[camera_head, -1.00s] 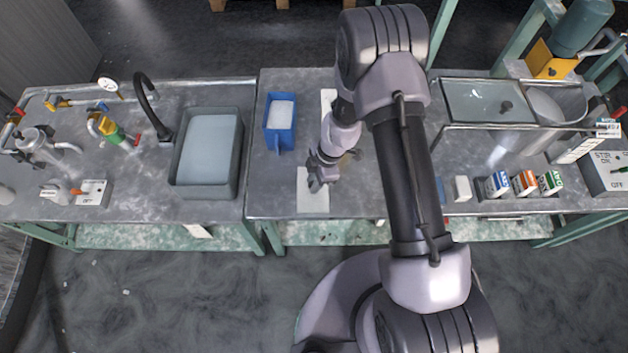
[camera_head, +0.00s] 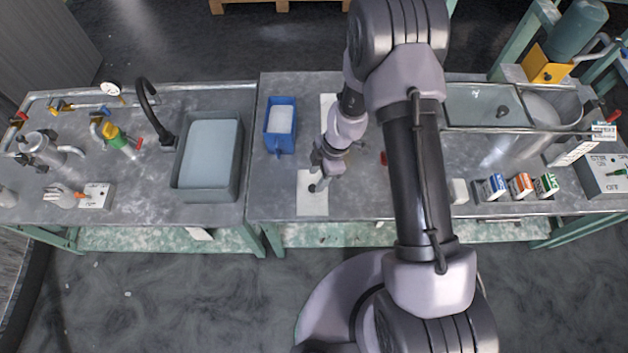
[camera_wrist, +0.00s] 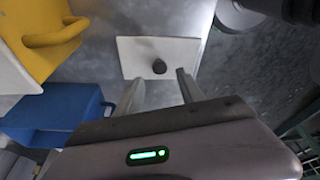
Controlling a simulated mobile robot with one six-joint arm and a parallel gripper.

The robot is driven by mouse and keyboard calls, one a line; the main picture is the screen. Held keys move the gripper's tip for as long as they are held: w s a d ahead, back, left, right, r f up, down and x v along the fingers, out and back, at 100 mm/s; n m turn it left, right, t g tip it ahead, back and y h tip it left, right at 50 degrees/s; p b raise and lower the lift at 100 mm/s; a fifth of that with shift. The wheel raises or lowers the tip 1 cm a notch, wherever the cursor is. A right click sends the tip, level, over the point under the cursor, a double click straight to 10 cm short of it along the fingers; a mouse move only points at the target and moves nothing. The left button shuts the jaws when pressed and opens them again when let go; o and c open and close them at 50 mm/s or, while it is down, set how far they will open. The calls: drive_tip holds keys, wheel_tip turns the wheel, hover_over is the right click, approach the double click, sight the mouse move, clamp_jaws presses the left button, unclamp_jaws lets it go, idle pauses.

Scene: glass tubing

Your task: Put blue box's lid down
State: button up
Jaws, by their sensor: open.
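The lid (camera_head: 312,206) is a white plate with a dark knob. It lies flat on the bench near the front edge, and shows in the wrist view (camera_wrist: 135,55) with its knob (camera_wrist: 159,67) uncovered. The blue box (camera_head: 281,143) stands behind and left of the lid, uncovered, with pale contents; its blue side also shows in the wrist view (camera_wrist: 55,108). My gripper (camera_wrist: 159,82) is open and empty, its fingers apart on either side below the knob in the picture, clear of it. In the head view the gripper (camera_head: 319,172) is just behind the knob.
A yellow box (camera_wrist: 50,40) with a handle stands near the blue box; my arm mostly hides it in the head view. A grey basin (camera_head: 178,185) is at left. Several small cartons (camera_head: 520,184) stand at right. Bench between basin and lid is clear.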

wheel_tip(320, 180, up, 24)
drive_tip(key=d+m+t+p, duration=0.2)
drive_tip(key=d+m, duration=0.1)
drive_tip(key=m, duration=0.4)
drive_tip(key=s+d+r+m+t, duration=0.2)
drive_tip(key=s+r+m, duration=0.6)
drive_tip(key=r+m, duration=0.1)
drive_tip(key=s+d+r+m+t+h, duration=0.1)
drive_tip(key=s+r+m+t, duration=0.1)
drive_tip(key=s+r+m, duration=0.6)
drive_tip(key=shift+s+d+r+m, duration=0.4)
drive_tip(key=shift+s+m, duration=0.1)
drive_tip(key=shift+s, duration=0.3)
drive_tip(key=shift+b, duration=0.3)
